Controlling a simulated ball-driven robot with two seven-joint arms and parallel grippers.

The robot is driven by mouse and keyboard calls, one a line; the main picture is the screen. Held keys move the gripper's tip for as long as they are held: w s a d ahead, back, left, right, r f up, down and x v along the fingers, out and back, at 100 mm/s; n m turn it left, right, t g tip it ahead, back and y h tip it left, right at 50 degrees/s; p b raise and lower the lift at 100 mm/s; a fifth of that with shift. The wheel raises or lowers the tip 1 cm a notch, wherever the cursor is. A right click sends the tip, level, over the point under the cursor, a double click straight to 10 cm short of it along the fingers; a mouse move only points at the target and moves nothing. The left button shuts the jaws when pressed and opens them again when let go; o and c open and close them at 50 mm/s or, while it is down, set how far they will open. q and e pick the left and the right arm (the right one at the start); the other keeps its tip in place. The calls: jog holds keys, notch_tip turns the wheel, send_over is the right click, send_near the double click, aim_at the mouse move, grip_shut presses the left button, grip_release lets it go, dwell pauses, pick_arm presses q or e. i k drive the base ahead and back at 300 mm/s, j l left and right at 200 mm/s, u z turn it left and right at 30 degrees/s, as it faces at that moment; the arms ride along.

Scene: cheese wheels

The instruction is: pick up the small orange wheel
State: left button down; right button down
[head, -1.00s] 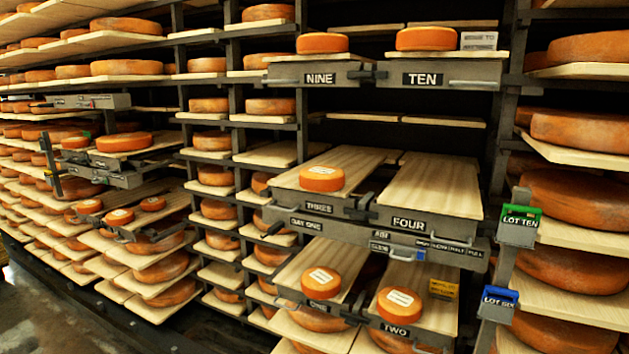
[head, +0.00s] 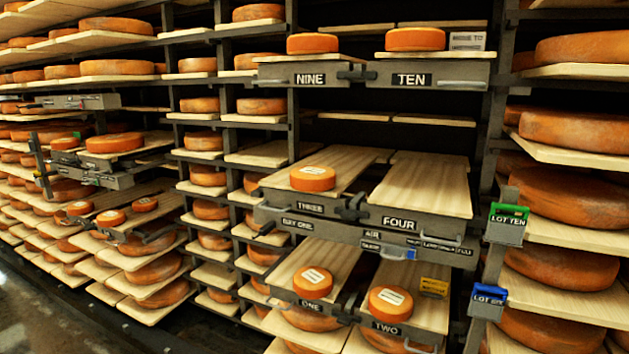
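Several small orange wheels show, and I cannot tell which one the task names. One with a white label (head: 312,179) lies on the pulled-out wooden board marked THREE (head: 345,163). A labelled wheel (head: 312,282) lies on the board marked ONE, and another (head: 390,304) on the board marked TWO. Two wheels without visible labels sit higher up, one above NINE (head: 312,44) and one above TEN (head: 415,39). Smaller labelled wheels (head: 110,218) lie on boards at the left. Neither of my grippers is in view.
The board marked FOUR (head: 428,187) is bare. A yellow tag block (head: 434,288) stands beside the wheel on TWO. Green LOT TEN (head: 508,224) and blue (head: 488,301) tags hang on the right post. Large wheels fill the surrounding racks. Dark floor shows at lower left.

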aim_at(307, 178)
jog(key=z, duration=5.1)
jog(key=j+u, duration=0.15)
jog(key=u, duration=3)
jog(key=k+u, duration=0.1)
jog(key=u, duration=1.85)
jog(key=z, duration=0.35)
jog(key=i+j+z, duration=0.45)
jog(key=j, duration=0.15)
jog(key=j+z, duration=0.25)
jog(key=i+j+z, duration=0.1)
jog(key=j+z, duration=0.15)
jog(key=j, duration=0.2)
